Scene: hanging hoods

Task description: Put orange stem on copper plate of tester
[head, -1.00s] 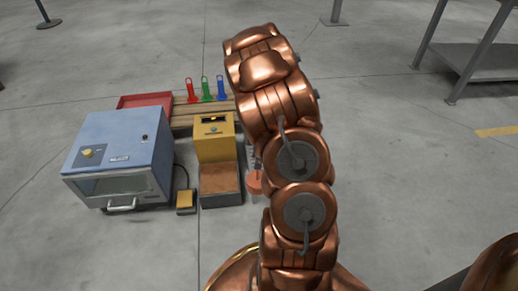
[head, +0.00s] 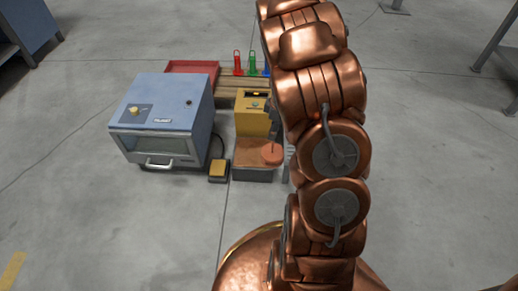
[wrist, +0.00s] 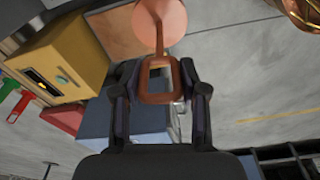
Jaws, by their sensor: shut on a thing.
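The orange stem has a square loop handle (wrist: 158,82), a thin rod and a round disc (wrist: 165,18). My gripper (wrist: 158,76) is shut on the loop handle. In the head view the orange disc (head: 272,153) overlaps the right part of the copper plate (head: 247,156), in front of the yellow tester (head: 251,116). I cannot tell whether the disc touches the plate. In the wrist view the copper plate (wrist: 117,32) lies left of the disc, and the yellow tester (wrist: 55,65) is farther left. My arm mostly hides the gripper in the head view.
A blue oven-like box (head: 160,115) stands left of the tester, with a small yellow pedal (head: 219,170) between them. Behind are a red tray (head: 193,67) and a wooden rack with red (head: 237,62) and green (head: 252,62) stems. The floor in front is clear.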

